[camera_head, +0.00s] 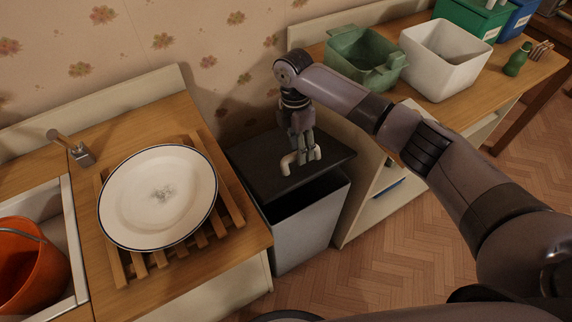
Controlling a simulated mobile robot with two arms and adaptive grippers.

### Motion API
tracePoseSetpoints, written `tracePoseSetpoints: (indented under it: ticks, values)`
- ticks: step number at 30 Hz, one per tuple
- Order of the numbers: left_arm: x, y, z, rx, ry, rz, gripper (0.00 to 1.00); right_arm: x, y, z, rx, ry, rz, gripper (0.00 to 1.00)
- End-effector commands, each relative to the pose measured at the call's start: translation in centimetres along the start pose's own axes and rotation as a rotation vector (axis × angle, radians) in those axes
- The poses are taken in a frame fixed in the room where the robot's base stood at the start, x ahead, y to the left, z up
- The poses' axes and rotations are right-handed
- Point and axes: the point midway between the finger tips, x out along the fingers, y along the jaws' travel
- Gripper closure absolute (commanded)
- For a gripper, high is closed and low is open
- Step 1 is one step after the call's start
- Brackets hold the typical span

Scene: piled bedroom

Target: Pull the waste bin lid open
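The waste bin (305,228) is a grey box standing on the floor between two wooden-topped units. Its dark flat lid (255,172) carries a pale bracket-shaped handle (287,163). A dark gap shows between the lid's front edge and the bin's rim, so the lid looks partly raised. My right gripper (303,150) points down at the handle, with its fingers close together around the handle's bar. The fingers hide part of the bar. My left gripper is out of view.
A plate (160,198) rests on a wooden rack (222,205) left of the bin. An orange bucket (30,265) sits in the sink (72,240). A green tub (362,52) and a white tub (445,62) stand on the right unit. The floor (385,265) in front is clear.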

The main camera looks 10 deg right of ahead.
Motion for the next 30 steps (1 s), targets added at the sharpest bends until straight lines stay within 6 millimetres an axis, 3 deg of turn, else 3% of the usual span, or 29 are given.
tracePoseSetpoints:
  ticks: [8,30]
  values:
    - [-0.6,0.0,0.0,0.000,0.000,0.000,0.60,-0.6,0.0,0.0,0.000,0.000,0.000,0.62]
    - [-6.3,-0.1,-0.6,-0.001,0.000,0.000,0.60,-6.6,-0.1,0.0,0.000,0.000,0.000,0.62]
